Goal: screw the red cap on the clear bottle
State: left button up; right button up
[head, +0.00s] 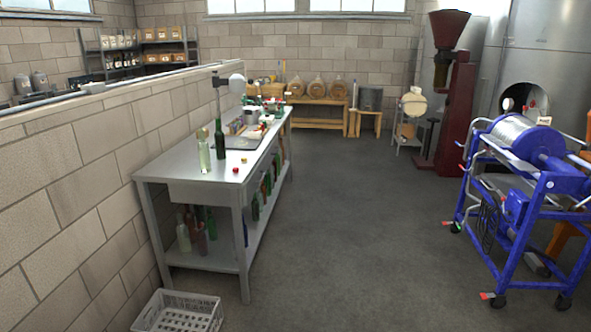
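A clear bottle (204,155) stands upright near the front end of the metal table (190,172), by the wall. Its top looks yellowish, but it is too small to tell whether anything sits on it. A small red cap (236,170) lies on the tabletop to the right of the clear bottle, near the table's right edge. Neither of my grippers shows in the head view, and nothing is seen touching the bottle or the cap.
A dark green bottle (220,141) stands just behind the clear one. A tray (238,144) and clutter fill the table's far part. A white crate (180,312) sits on the floor. A blue machine (520,190) stands right; the middle floor is open.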

aim_at(202, 146)
jog(key=i+u, duration=0.3)
jog(key=i+l+u, duration=0.3)
jog(key=i, duration=0.15)
jog(key=i+l+u, duration=0.1)
jog(key=i+u, duration=0.2)
